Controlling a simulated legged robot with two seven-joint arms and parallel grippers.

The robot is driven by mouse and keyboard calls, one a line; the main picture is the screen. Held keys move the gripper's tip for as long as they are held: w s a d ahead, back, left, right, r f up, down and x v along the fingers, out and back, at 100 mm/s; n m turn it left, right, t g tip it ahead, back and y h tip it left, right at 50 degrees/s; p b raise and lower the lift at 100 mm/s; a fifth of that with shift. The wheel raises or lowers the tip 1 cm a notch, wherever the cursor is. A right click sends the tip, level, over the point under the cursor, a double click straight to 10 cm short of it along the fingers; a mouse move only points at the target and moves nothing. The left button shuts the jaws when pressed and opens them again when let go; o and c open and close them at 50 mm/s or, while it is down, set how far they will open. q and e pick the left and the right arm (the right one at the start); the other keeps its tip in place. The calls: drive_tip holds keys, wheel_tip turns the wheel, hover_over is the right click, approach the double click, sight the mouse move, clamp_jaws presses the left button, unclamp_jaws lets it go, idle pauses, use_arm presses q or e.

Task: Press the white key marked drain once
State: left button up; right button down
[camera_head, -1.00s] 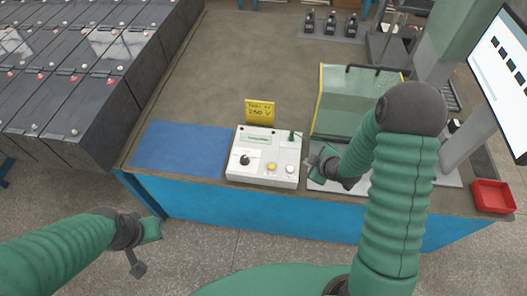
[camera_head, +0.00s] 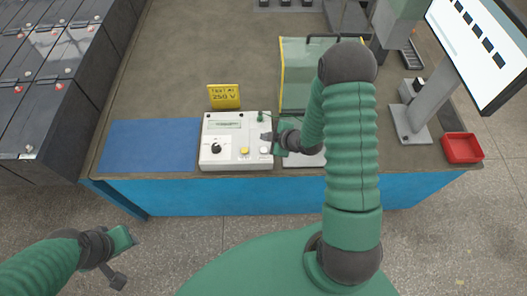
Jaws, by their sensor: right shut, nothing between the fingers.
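A white control box (camera_head: 209,160) stands near the front edge of the bench. Its top has a black knob (camera_head: 216,148), a yellow key (camera_head: 244,151) and a white key (camera_head: 265,151) at the right front. Any marking on the white key is too small to read. My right gripper (camera_head: 268,137) is shut and empty over the box's right edge, just behind the white key in the picture. I see no contact with the key; the exact height is unclear. My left gripper (camera_head: 121,262) is open and empty, off the bench at the lower left.
A yellow sign (camera_head: 224,96) reading 250 V stands behind the box. A blue mat (camera_head: 150,146) lies left of it. A clear, yellow-edged guard (camera_head: 296,75) stands behind my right arm. A monitor (camera_head: 480,45) and a red tray (camera_head: 462,148) are at the right.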

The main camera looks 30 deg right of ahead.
drive_tip(key=b, duration=0.3)
hover_over(266, 152)
wheel_tip(266, 152, down, 5)
drive_tip(key=shift+w+d+r, duration=0.1)
drive_tip(key=shift+d+r, duration=0.05)
drive_tip(key=shift+f+b, duration=0.3)
drive_tip(key=shift+f, duration=0.05)
drive_tip(key=shift+w+a+f, duration=0.1)
drive_tip(key=shift+a+f, duration=0.05)
drive_tip(key=shift+a, duration=0.15)
drive_tip(key=shift+d, duration=0.25)
drive_tip(key=shift+a, duration=0.15)
idle(0.6)
drive_tip(key=shift+f+b, duration=0.3)
drive_tip(key=shift+b, duration=0.1)
